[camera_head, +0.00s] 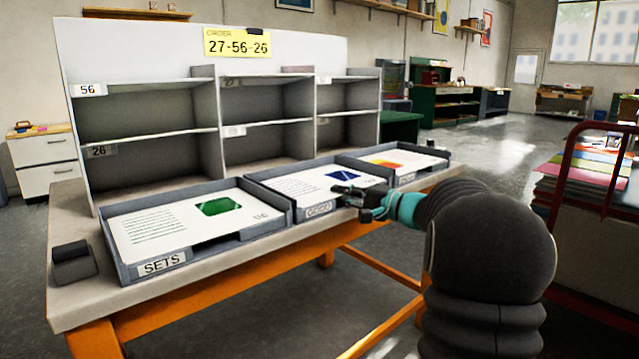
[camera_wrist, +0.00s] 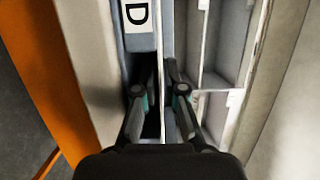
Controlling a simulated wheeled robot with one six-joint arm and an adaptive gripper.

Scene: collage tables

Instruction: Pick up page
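Three shallow grey trays stand in a row on the table, each holding a white printed page. The left tray (camera_head: 245,236) is labelled SETS, and its page (camera_head: 160,228) has a green picture. The middle page (camera_head: 310,185) has a dark blue picture, and the right page (camera_head: 389,160) an orange one. My gripper (camera_head: 352,197) is at the front edge of the middle tray (camera_head: 297,211). In the wrist view my gripper (camera_wrist: 161,68) has its fingers apart, either side of a thin pale edge (camera_wrist: 165,35) beside a dark gap. Contact is unclear.
A grey shelf unit (camera_head: 220,110) with number labels stands behind the trays. A yellow card (camera_head: 237,42) on it reads 27-56-26. A small dark block (camera_head: 73,264) sits at the table's (camera_head: 110,301) left end. A red-framed cart (camera_head: 607,170) with stacked sheets stands at right.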

